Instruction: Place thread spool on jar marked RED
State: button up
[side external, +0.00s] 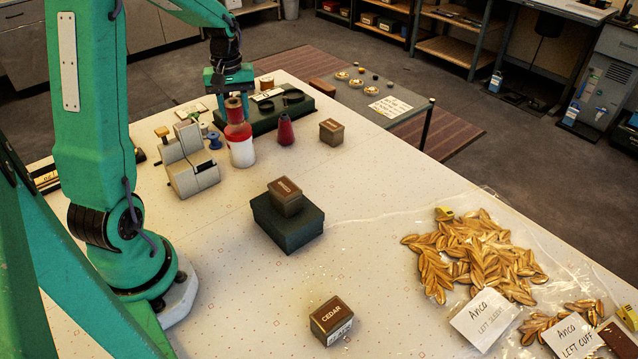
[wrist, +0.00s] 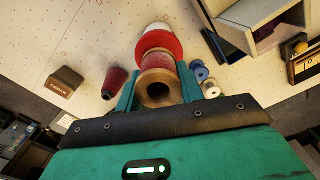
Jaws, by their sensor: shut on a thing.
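My gripper (side external: 232,96) points down at the back left of the table. It is shut on the thread spool (side external: 234,112), which has wooden ends and red thread. In the wrist view the spool (wrist: 158,68) stands between the two green fingers (wrist: 158,92), its holed wooden end facing the camera. The spool looks upright and lined up over the lid. I cannot tell whether it touches the lid. No marking is readable on the jar.
A grey machine (side external: 190,170) stands close left of the jar, a dark red cone (side external: 285,130) close right. Small spools (side external: 213,139) lie near the machine. Brown boxes (side external: 331,132) and a dark box (side external: 287,224) stand further right and forward. Gold leaves (side external: 475,250) cover the right.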

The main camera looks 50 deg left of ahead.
jog(key=shift+f, duration=0.8)
jog(key=shift+f, duration=0.15)
jog(key=o, duration=1)
notch_tip(320, 180, up, 12)
jog(key=shift+r, duration=0.2)
